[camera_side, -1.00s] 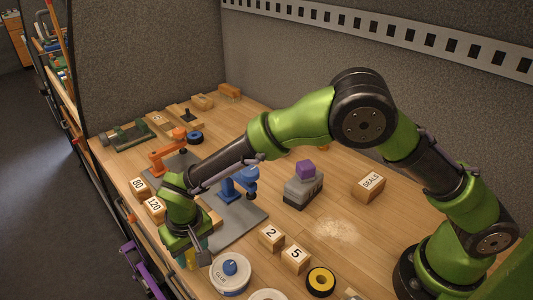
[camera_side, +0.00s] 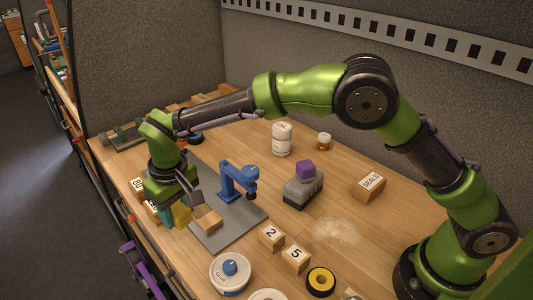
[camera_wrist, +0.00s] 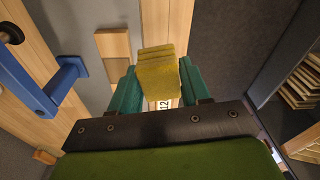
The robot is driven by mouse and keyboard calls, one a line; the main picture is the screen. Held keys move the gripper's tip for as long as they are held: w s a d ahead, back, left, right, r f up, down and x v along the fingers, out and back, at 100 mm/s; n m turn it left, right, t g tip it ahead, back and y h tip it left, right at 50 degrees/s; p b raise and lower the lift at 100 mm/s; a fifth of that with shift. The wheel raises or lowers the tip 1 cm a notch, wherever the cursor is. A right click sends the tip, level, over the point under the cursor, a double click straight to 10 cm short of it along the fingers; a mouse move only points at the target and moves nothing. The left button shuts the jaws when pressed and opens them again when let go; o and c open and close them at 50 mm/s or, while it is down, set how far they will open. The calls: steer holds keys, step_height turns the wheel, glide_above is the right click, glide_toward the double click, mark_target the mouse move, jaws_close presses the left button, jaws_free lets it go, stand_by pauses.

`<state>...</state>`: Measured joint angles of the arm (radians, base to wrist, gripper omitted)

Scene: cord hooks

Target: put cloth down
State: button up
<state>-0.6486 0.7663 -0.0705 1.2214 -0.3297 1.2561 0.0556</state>
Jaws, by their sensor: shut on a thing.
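My gripper (camera_side: 176,212) is shut on a folded yellow cloth (camera_side: 181,216) near the table's left edge. In the wrist view the cloth (camera_wrist: 158,75) sits between the two teal fingers (camera_wrist: 155,92). The block marked 120 (camera_wrist: 164,104) shows partly behind the cloth there. In the side view that block (camera_side: 152,212) is mostly hidden by my gripper. I cannot tell whether the cloth touches anything below.
A blue hook stand (camera_side: 238,180) rises from a grey plate (camera_side: 235,232) close right of my gripper, with a wooden block (camera_side: 208,220) beside it. Blocks 2 (camera_side: 271,236) and 5 (camera_side: 295,258) and a glue tub (camera_side: 230,272) stand in front.

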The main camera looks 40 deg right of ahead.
mark_target(174, 238)
steer(key=w+f+n, duration=0.1)
steer(key=f+n, duration=0.1)
steer(key=n, duration=0.1)
steer(key=w+f+n, duration=0.1)
steer(key=f+n, duration=0.2)
steer(key=n, duration=0.1)
steer(key=w+a+f+n+y, duration=0.1)
steer(key=f+n, duration=0.2)
steer(key=n, duration=0.1)
steer(key=shift+w+f, duration=0.15)
steer(key=shift+w, duration=0.1)
stand_by(0.3)
steer(key=shift+f, duration=0.1)
steer(key=o, duration=1)
steer(key=shift+o, duration=0.2)
